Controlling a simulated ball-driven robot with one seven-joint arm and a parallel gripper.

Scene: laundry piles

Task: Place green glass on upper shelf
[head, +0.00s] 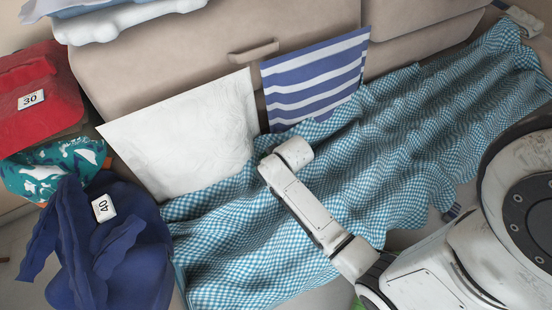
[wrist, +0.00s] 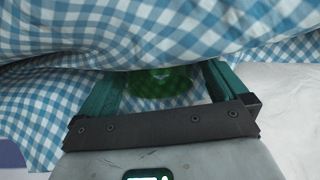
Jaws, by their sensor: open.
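In the wrist view, a dark green, see-through thing (wrist: 163,84) shows between the fingers of my gripper (wrist: 160,80); it looks like the green glass. The checked cloth hides its upper part. My fingers are open, one on each side of it, and I cannot tell whether they touch it. The blue and white checked cloth (wrist: 130,30) hangs over the fingertips. In the head view my arm lies over this cloth (head: 390,150) and my gripper cannot be made out. No upper shelf can be made out.
A beige cabinet front with a handle (head: 253,50) stands behind. A white cloth (head: 190,135) and a blue striped cloth (head: 315,80) lean on it. Red laundry marked 30 (head: 45,115) and navy laundry marked 40 (head: 85,250) lie at left. Folded cloths (head: 125,18) sit top left.

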